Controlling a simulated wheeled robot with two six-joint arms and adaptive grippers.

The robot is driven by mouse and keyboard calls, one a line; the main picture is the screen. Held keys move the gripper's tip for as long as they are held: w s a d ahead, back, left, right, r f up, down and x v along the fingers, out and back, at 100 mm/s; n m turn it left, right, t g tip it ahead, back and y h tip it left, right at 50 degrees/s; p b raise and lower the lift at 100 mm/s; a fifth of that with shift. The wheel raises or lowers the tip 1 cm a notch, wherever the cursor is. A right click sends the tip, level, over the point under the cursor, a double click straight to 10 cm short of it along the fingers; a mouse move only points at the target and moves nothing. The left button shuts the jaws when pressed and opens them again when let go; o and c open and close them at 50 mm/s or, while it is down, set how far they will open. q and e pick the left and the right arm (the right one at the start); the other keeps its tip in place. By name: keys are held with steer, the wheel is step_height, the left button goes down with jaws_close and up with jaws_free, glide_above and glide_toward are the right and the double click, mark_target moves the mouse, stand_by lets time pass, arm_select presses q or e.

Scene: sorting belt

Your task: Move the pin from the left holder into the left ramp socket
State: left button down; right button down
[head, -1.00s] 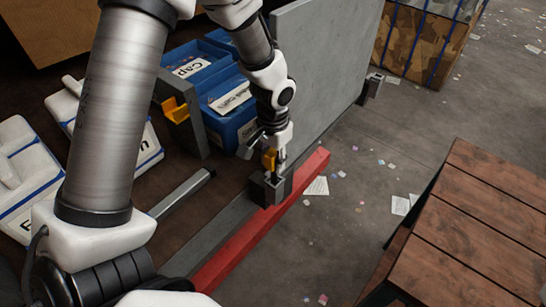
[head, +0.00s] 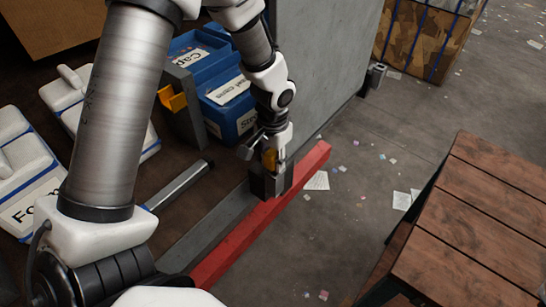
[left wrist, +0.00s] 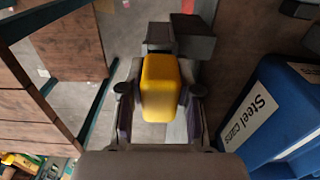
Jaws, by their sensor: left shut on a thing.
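The pin (left wrist: 162,88) has a yellow grip, held between the two fingers of my left gripper (head: 272,158). The yellow also shows in the head view, just above a dark block with a socket (head: 266,182) by the red beam. The gripper is shut on the pin, directly over the block and close against it. The pin's lower end is hidden, so I cannot tell how deep it sits. In the left wrist view, dark blocks (left wrist: 190,38) lie just beyond the yellow grip. My right gripper is not in view.
A large grey panel (head: 325,55) stands behind the gripper. Blue bins (head: 232,105) and a grey post with a yellow bracket (head: 172,98) are to the left. A red beam (head: 250,232) runs along the floor. A wooden bench (head: 475,215) stands at right.

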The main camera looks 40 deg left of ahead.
arm_select(q)
steer(key=shift+f+b, duration=0.35)
steer(key=shift+f, duration=0.25)
steer(key=c, duration=0.7)
jaws_free()
step_height(320, 180, up, 12)
steer(key=shift+r, duration=0.1)
steer(key=shift+s, duration=0.1)
